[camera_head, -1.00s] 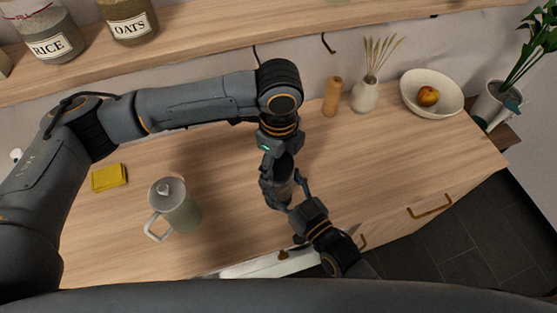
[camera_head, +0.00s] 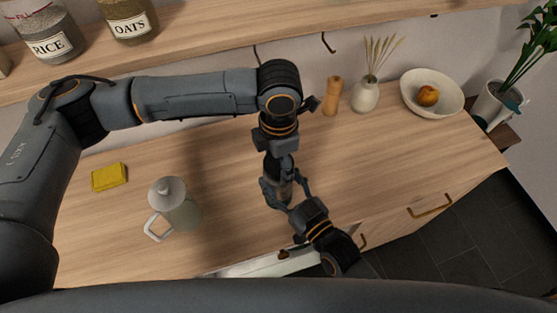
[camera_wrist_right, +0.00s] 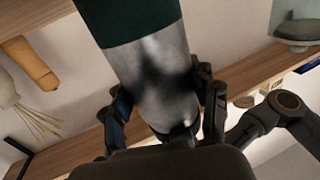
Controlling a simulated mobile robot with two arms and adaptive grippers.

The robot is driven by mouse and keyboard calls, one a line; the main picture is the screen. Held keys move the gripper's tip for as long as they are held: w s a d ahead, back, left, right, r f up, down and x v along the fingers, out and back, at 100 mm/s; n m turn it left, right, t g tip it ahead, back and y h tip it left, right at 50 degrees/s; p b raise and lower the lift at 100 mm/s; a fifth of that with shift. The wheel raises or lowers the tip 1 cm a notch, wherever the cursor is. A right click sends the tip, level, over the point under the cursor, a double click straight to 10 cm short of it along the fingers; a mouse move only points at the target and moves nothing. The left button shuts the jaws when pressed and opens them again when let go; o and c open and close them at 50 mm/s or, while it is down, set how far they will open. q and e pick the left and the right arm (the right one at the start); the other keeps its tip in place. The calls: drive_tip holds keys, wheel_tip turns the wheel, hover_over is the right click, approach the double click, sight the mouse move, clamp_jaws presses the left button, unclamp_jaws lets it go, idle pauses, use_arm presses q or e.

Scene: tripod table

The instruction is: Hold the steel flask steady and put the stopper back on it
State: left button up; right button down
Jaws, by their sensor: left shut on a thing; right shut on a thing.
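The steel flask (camera_head: 284,189) stands near the middle of the counter, mostly covered by my grippers. My right gripper (camera_head: 290,194) is shut around it from the front. The right wrist view shows the flask's shiny steel body (camera_wrist_right: 155,75) and a dark green band (camera_wrist_right: 135,20), with my right fingers (camera_wrist_right: 160,110) on both sides. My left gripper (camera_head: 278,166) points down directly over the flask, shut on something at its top. The stopper is hidden there, so I cannot tell how it sits on the flask.
A grey lidded jug (camera_head: 180,212) and a yellow sponge (camera_head: 109,177) are on the left. A wooden mill (camera_head: 332,95), a vase with reeds (camera_head: 364,95) and a bowl with fruit (camera_head: 432,93) stand at the back right. The right part of the counter is clear.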

use_arm(q)
drive_tip(key=shift+m, duration=0.8)
drive_tip(key=o, duration=1.3)
drive_tip(key=shift+r, duration=2.3)
drive_tip(key=shift+c, duration=0.4)
